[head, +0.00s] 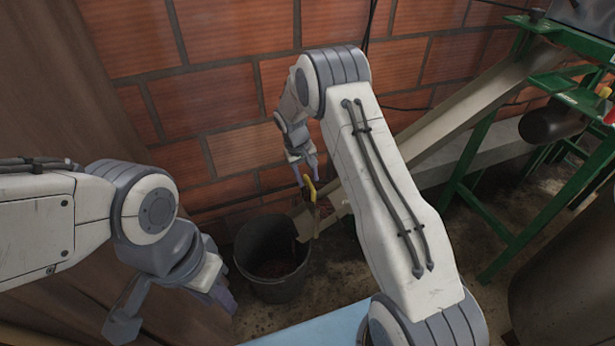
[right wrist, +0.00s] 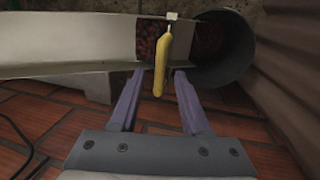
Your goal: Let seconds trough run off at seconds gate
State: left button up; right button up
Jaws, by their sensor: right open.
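The seconds trough (head: 425,145) is a pale sloping channel running down from the green machine to a dark bucket (head: 255,278). The trough also shows in the right wrist view (right wrist: 70,45). At its lower end is the seconds gate with a yellow handle (head: 309,188); in the right wrist view this handle (right wrist: 161,68) points toward me. Dark red material shows beside the gate. My right gripper (head: 303,172) is open, its fingers (right wrist: 158,75) on either side of the handle with gaps visible. My left gripper (head: 222,290) hangs near the bucket; its finger gap is unclear.
A brick wall (head: 235,110) stands close behind the trough. The green machine frame (head: 475,165) is at the right, with a brown rounded container (head: 570,270) in front. A brown panel (head: 50,110) is at the left. A light blue surface (head: 320,328) lies at the bottom.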

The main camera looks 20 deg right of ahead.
notch_tip(320, 180, up, 10)
jog(key=a, duration=0.2)
jog(key=shift+r, duration=0.1)
dwell(0.4)
jog(key=s+a+r+n+y+p, duration=0.2)
jog(key=s+a+r+n+p, duration=0.3)
jog(key=s+a+r, duration=1.05)
jog(key=s+r+n+p, duration=0.1)
jog(key=s+r+p, duration=0.1)
jog(key=s, duration=0.9)
jog(key=s+r+n+y+p, duration=0.1)
jog(key=s+r+p, duration=0.1)
jog(key=s, duration=0.8)
jog(key=shift+s+r+p, duration=0.3)
jog(key=shift+s+p, duration=0.05)
jog(key=shift+p, duration=0.2)
jog(key=shift+d, duration=0.1)
